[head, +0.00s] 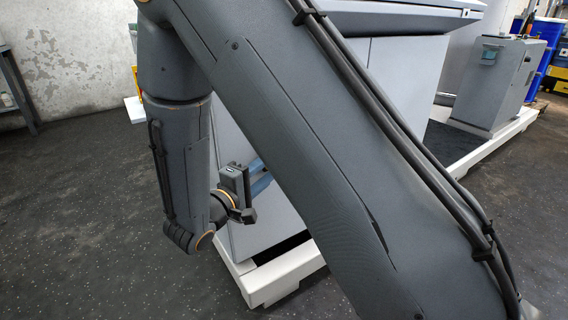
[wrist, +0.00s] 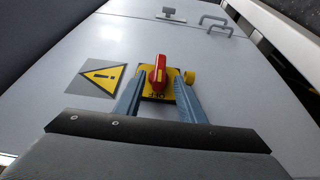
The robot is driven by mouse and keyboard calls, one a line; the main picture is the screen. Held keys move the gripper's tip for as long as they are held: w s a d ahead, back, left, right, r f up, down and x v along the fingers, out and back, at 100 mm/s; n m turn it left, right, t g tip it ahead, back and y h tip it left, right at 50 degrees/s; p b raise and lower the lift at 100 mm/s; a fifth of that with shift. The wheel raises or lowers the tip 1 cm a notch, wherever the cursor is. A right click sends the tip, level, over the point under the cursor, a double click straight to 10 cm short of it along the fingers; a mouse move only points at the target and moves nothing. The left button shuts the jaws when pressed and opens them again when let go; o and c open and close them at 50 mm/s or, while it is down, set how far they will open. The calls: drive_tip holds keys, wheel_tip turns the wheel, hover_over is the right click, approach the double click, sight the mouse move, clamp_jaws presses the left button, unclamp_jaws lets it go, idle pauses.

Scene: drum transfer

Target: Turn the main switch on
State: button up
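The main switch (wrist: 157,74) is a red rotary handle on a yellow plate on a grey cabinet door, seen in the wrist view. The handle points roughly along the picture's vertical, and the letters "OFF" show upside down on the plate's near edge. My gripper (wrist: 159,78) is open, its two blue-grey fingers on either side of the handle with gaps visible. I cannot tell whether the fingers touch the plate. In the head view my gripper (head: 259,178) is at the cabinet's face, partly behind my arm; the switch is hidden there.
The grey cabinet (head: 262,226) stands on a white base frame (head: 283,277). A yellow warning sign (wrist: 102,76) is left of the switch, a small yellow round part (wrist: 189,77) right of it. Door handles (wrist: 214,22) are farther up. Dark floor (head: 90,200) is open at left.

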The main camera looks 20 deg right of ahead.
drive_tip(key=b+x, duration=0.1)
drive_tip(key=x, duration=0.6)
drive_tip(key=shift+d+b, duration=0.15)
drive_tip(key=shift+b, duration=0.2)
drive_tip(key=shift+r, duration=0.1)
clamp_jaws()
